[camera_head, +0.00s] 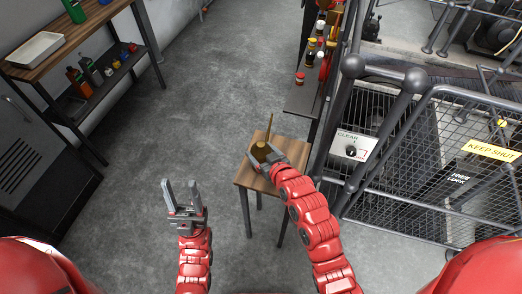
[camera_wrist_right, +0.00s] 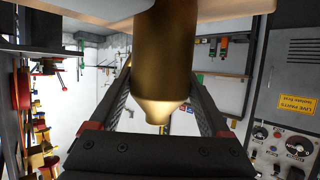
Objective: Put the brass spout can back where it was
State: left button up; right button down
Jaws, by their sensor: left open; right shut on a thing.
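The brass spout can (camera_head: 261,151) is at the small wooden table, its thin spout pointing up. My right gripper (camera_head: 268,160) is shut on it. The can's brass body (camera_wrist_right: 166,60) fills the upper middle of the right wrist view, between the two fingers of the gripper (camera_wrist_right: 165,110). I cannot tell whether its base touches the table top. My left gripper (camera_head: 181,193) is open and empty, over the floor left of the table. The small table (camera_head: 246,178) has a wooden top and dark legs.
A shelf unit (camera_head: 303,97) with several coloured containers stands just behind the table. A mesh fence (camera_head: 400,165) with a "KEEP SHUT" sign is to the right. A workbench (camera_head: 95,28) with bottles below is at far left. Floor between is clear.

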grip_release()
jog(key=shift+f, duration=0.1)
jog(key=shift+r, duration=0.2)
